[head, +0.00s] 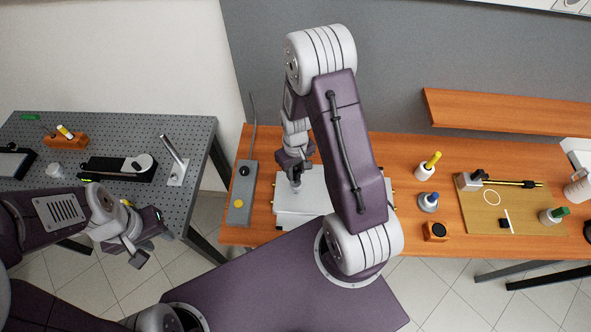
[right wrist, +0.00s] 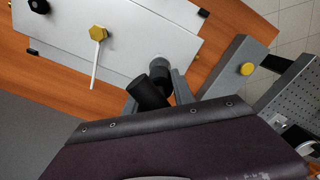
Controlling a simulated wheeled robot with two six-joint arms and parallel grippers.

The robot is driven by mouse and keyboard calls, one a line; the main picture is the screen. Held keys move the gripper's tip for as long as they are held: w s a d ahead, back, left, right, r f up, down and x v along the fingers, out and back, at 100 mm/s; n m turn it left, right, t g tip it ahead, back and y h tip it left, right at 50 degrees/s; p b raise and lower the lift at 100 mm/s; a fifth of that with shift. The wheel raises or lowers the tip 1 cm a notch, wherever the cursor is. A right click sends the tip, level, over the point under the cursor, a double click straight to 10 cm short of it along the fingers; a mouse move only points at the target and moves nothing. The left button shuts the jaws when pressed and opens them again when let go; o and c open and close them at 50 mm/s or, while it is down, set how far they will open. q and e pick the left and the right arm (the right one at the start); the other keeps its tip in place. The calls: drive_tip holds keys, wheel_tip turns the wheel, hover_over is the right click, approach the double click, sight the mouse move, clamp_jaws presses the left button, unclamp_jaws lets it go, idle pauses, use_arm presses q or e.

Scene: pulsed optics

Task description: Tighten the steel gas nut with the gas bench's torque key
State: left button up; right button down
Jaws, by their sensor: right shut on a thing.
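My right gripper (head: 295,160) points down over the pale metal gas bench box (head: 287,193) on the wooden bench. In the right wrist view its jaws (right wrist: 158,90) are shut on a dark cylindrical tool (right wrist: 147,92), which looks like the torque key. The tool's far end is at a dark round fitting on the panel (right wrist: 140,25); whether it sits on the steel nut I cannot tell, as the nut is hidden. My left gripper (head: 137,250) hangs in front of the pegboard table; its jaw opening is unclear.
A brass hex fitting (right wrist: 98,33) with a white lever and a black knob (right wrist: 37,5) are on the panel. A grey control box (head: 241,195) stands left of it. The pegboard table (head: 200,135) stands left.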

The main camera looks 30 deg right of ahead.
drive_tip(key=shift+d, duration=0.1)
idle(0.4)
drive_tip(key=n, duration=1)
drive_tip(key=shift+p, duration=0.3)
drive_tip(key=shift+f, duration=0.1)
drive_tip(key=shift+s+f+b, duration=0.1)
drive_tip(key=shift+f+b, duration=0.5)
drive_tip(key=shift+f, duration=0.1)
